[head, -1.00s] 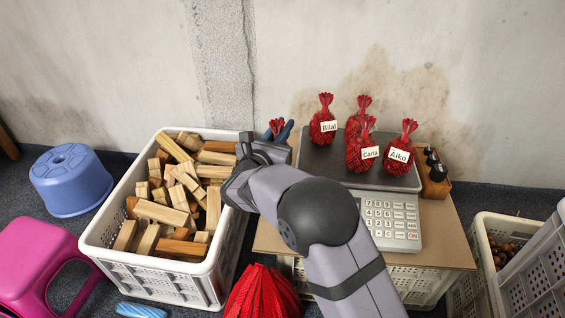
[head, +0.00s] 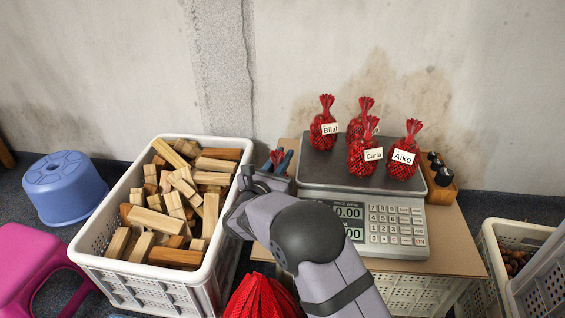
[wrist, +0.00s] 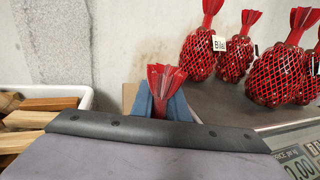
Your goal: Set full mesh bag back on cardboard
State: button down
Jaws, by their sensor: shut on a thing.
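My gripper (head: 278,160) is shut on the gathered red neck of a mesh bag, just left of the scale (head: 310,172). The bag's flared red top (head: 276,156) shows between the bluish fingers, and it also shows in the wrist view (wrist: 165,78). Its body is hidden behind my gripper, so I cannot tell whether it touches the cardboard (head: 452,238). The cardboard lies under the scale. Several filled red mesh bags stand on the scale, with tags reading Bilal (head: 323,133), Carla (head: 364,160) and Aiko (head: 406,160); another stands behind Carla's.
A white crate of wood blocks (head: 230,190) stands left of my gripper. A block with dark weights (head: 440,185) is right of the scale. Red netting (head: 262,300) lies at the front. A crate with chestnuts (head: 490,245) is at far right. Cardboard in front of the scale is bare.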

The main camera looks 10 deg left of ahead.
jog(key=shift+f, duration=0.1)
dwell(0.3)
jog(key=c, duration=1.7)
grip_release()
jog(key=shift+s+a, duration=0.1)
jog(key=shift+s, duration=0.15)
jog(key=p+v, duration=0.4)
jog(key=v, duration=0.6)
jog(key=shift+p+v, duration=0.4)
jog(key=shift+v, duration=0.4)
